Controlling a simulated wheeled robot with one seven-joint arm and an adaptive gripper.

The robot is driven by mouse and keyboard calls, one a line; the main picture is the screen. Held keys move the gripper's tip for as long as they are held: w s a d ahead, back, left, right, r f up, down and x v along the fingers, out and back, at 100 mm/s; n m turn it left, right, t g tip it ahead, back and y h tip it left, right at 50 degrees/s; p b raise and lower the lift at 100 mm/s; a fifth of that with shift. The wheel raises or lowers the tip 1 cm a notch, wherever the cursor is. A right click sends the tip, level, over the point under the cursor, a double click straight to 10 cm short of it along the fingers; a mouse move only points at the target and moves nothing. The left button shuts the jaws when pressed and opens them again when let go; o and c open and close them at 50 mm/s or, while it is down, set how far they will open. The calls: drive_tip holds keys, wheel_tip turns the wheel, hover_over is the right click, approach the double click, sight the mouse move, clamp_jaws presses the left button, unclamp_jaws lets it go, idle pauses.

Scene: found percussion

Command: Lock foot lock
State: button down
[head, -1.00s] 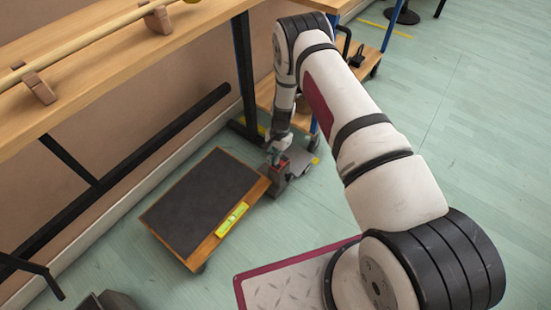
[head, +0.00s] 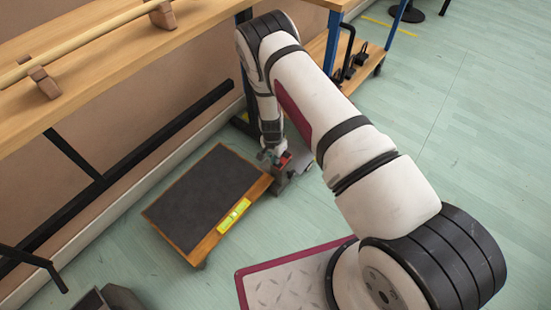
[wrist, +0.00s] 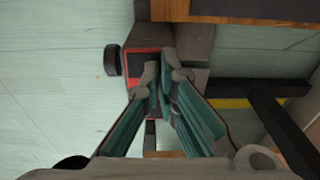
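The foot lock is a grey block (head: 279,183) with a red part (head: 286,160) on top, at the right corner of a low wheeled platform. In the wrist view the red part (wrist: 136,66) lies just beneath and left of my fingertips. My gripper (head: 271,157) points down over the lock. In the wrist view its fingers (wrist: 162,76) converge with their tips almost together, and nothing shows held between them. The fingers hide part of the lock. I cannot tell whether the tips touch the red part or how far it is pressed.
The platform (head: 200,196) has a dark top, wooden edges and a yellow-green label (head: 234,215). A wooden bench (head: 95,62) with a dark frame stands on the left. A wooden cart shelf (head: 325,53) with blue posts is behind my arm. Open floor (head: 455,150) lies right.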

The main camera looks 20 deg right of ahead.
wheel_tip(320, 180, up, 7)
drive_tip(key=shift+s+a+r, duration=0.2)
drive_tip(key=shift+s+a, duration=0.05)
drive_tip(key=shift+a, duration=0.05)
idle(0.5)
